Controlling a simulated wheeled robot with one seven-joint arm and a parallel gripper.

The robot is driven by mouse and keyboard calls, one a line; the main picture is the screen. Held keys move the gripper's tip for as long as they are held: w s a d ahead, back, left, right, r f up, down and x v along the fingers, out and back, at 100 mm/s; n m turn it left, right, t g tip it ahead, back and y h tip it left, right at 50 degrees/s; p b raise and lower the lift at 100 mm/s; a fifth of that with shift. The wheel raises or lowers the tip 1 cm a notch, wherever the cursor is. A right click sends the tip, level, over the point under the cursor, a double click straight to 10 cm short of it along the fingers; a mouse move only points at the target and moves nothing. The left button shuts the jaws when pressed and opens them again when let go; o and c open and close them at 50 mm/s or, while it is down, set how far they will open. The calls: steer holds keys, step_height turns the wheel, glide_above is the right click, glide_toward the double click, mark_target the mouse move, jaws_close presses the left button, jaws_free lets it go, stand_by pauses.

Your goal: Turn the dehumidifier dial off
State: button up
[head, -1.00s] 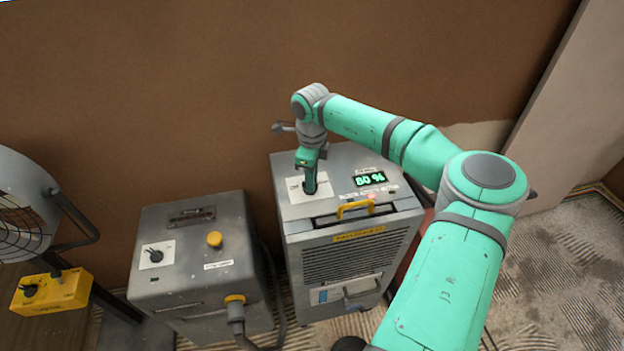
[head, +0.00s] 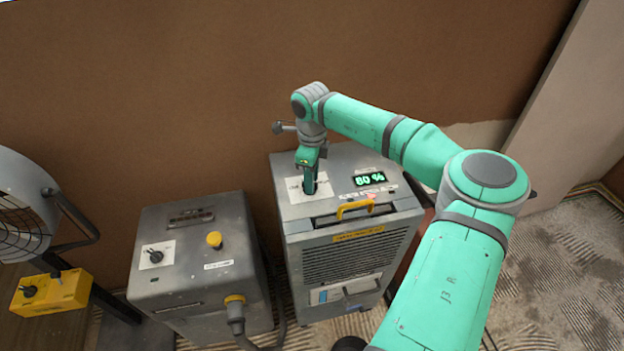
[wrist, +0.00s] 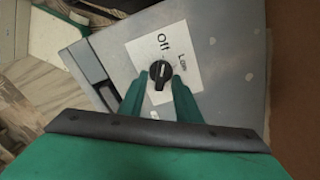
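The dehumidifier (head: 300,222) is a grey box against the brown wall, with a lit green display (head: 370,180) reading 80 %. Its black dial (wrist: 160,74) sits on a white label plate (wrist: 190,45) marked Off and Low. The dial's white pointer mark faces the word Off in the wrist view. My gripper (wrist: 160,80) points down at the dial, one green finger on each side, close against it. In the head view my gripper (head: 310,190) hides the dial.
A grey box (head: 195,275) with its own black knob and a yellow button stands to the left. A fan (head: 25,205) with a yellow control box (head: 52,292) is at far left. A yellow handle (head: 355,208) sits on the dehumidifier's front edge.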

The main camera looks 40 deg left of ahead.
step_height(320, 180, up, 10)
steer(key=shift+r, duration=0.2)
stand_by(0.3)
steer(key=shift+w+d, duration=0.15)
steer(key=shift+d, duration=0.05)
